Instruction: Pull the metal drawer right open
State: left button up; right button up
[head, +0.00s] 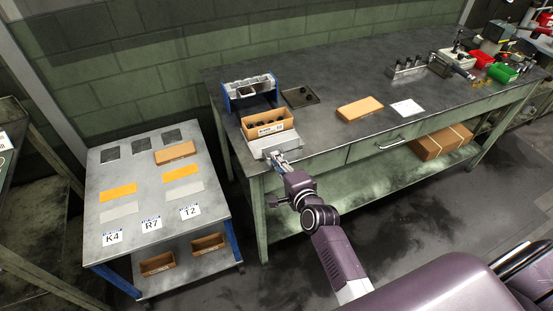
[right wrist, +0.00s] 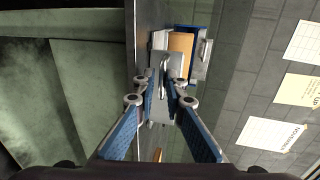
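A small grey metal drawer unit (head: 289,141) stands at the left front corner of the workbench, and a tan bin of dark parts (head: 267,125) is on or just behind it. The unit's grey front also shows in the right wrist view (right wrist: 174,61), with a slim upright handle (right wrist: 163,68). My right gripper (head: 279,158) is right in front of this handle. In the right wrist view its blue-padded fingers (right wrist: 162,86) are apart, one on each side of the handle's line. I cannot tell whether they touch it. My left gripper is not in view.
A blue rack (head: 250,92) stands behind the bin. A dark tray (head: 299,97), a tan box (head: 360,109) and a white sheet (head: 407,107) lie on the bench (head: 330,130). A bench drawer with a bar handle (head: 390,143) is to the right. A labelled metal cart (head: 133,180) stands left.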

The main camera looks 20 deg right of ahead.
jog(key=v, duration=1.2)
jog(key=shift+s, duration=0.25)
jog(key=s+a+f+n+g, duration=0.1)
jog(key=s+f+n+g, duration=0.3)
jog(key=f, duration=0.7)
jog(key=s+a+f+n+g, duration=0.1)
jog(key=s+a+f+n, duration=0.15)
jog(key=s+f, duration=0.6)
jog(key=s+a+f+n+g, duration=0.1)
jog(key=s+f+n+g, duration=0.25)
jog(key=f, duration=1.05)
jog(key=s+d+f+n+g, duration=0.2)
jog(key=s+f+n, duration=0.3)
jog(key=s, duration=0.8)
jog(key=s+d+f+n+g, duration=0.2)
jog(key=s+f+n+g, duration=0.2)
jog(key=s+f, duration=0.6)
jog(key=s+n, duration=0.1)
jog(key=s, duration=0.2)
jog(key=shift+d+h, duration=0.3)
